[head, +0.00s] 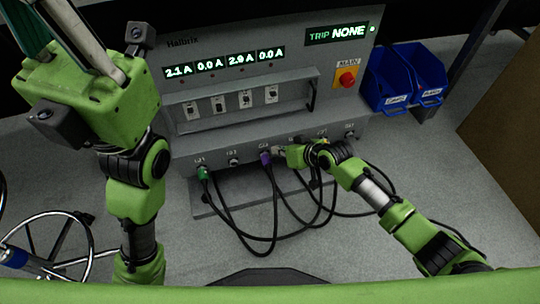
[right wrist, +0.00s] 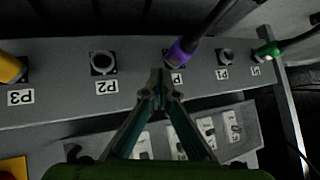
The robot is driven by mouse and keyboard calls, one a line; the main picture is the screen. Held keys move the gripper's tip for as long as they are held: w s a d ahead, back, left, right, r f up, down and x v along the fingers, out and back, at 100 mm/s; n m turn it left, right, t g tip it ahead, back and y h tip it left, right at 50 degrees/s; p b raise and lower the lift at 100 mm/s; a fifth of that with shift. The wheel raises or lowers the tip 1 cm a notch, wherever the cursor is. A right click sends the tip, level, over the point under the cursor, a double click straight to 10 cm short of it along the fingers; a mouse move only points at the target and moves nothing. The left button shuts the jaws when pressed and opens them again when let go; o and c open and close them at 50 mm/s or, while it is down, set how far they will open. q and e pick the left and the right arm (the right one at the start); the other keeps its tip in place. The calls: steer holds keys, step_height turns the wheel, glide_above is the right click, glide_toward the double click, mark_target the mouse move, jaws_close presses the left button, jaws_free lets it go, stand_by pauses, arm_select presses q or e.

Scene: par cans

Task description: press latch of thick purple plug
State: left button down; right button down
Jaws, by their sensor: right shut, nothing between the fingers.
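The thick purple plug (head: 265,157) sits in a socket on the front of the grey panel (head: 225,152), with its dark cable hanging down. It also shows in the right wrist view (right wrist: 181,52), at top centre, seated at a socket with a partly hidden label. My right gripper (head: 279,150) is just right of the purple plug in the head view. In the right wrist view its fingertips (right wrist: 160,76) are shut, empty and close beside the plug; I cannot tell if they touch it. The plug's latch is not clear. My left gripper is only partly visible at top left, its fingertips out of frame.
A green plug (head: 203,173) and a yellow plug (right wrist: 10,69) sit in other sockets. An empty socket (right wrist: 103,63) lies between yellow and purple. Loose cables hang before the panel. Switches (head: 218,102), a red main knob (head: 347,78) and blue bins (head: 410,75) are near.

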steer(key=shift+a, duration=0.1)
steer(key=shift+s+a+f, duration=0.1)
steer(key=shift+a+f, duration=0.1)
steer(key=shift+f, duration=0.05)
stand_by(0.3)
